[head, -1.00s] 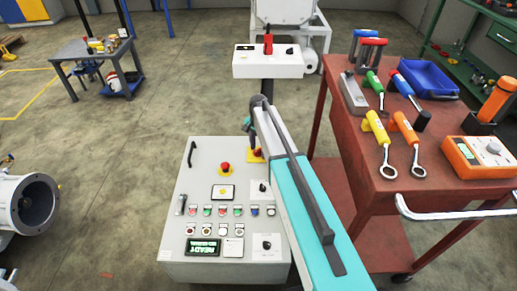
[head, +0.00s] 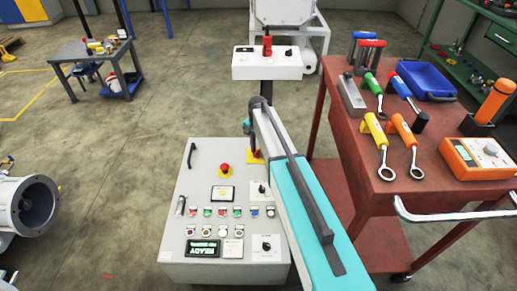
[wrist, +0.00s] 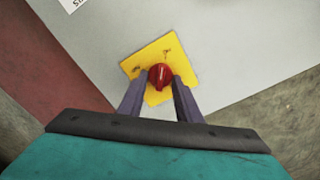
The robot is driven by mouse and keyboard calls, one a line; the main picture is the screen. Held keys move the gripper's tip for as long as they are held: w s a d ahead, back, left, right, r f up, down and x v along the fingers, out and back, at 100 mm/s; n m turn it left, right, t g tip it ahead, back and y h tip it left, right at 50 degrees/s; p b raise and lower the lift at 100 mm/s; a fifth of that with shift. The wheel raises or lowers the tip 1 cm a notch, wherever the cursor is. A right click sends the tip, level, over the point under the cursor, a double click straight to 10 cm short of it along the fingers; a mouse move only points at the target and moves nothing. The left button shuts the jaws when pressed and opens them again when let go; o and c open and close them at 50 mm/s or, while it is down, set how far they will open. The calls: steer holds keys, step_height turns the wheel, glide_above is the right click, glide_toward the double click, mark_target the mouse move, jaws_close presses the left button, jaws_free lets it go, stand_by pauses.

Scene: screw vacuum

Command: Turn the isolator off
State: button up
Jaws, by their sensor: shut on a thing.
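The isolator is a red rotary knob (wrist: 160,77) on a yellow plate (wrist: 148,58), fixed to the light grey panel of the control cabinet. My gripper (wrist: 159,82) has one finger on each side of the knob and is shut on it. A pale line on the knob's face runs nearly upright in the wrist view. In the head view a bit of the yellow plate (head: 251,158) shows at the cabinet's upper right, and my arm hides most of the knob and the fingers.
The control cabinet (head: 176,238) carries a red mushroom button (head: 224,168), several small buttons and a lit display (head: 203,248). A red tool cart (head: 350,170) stands close on the right. A white control box (head: 266,66) stands behind. Open floor lies left.

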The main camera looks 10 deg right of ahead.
steer(key=n+p, duration=0.2)
steer(key=n, duration=0.2)
steer(key=shift+r, duration=0.1)
steer(key=n+p, duration=0.1)
steer(key=n, duration=0.3)
steer(key=shift+a+p, duration=0.15)
steer(key=shift+p, duration=0.25)
steer(key=n+p, duration=0.1)
steer(key=n, duration=0.3)
steer(key=shift+a+n, duration=0.1)
steer(key=shift+n, duration=0.3)
steer(key=shift+a+n+p, duration=0.1)
steer(key=shift+n+p, duration=0.4)
steer(key=shift+n, duration=1.4)
steer(key=o, duration=1)
step_height(320, 180, up, 14)
steer(key=shift+f, duration=0.2)
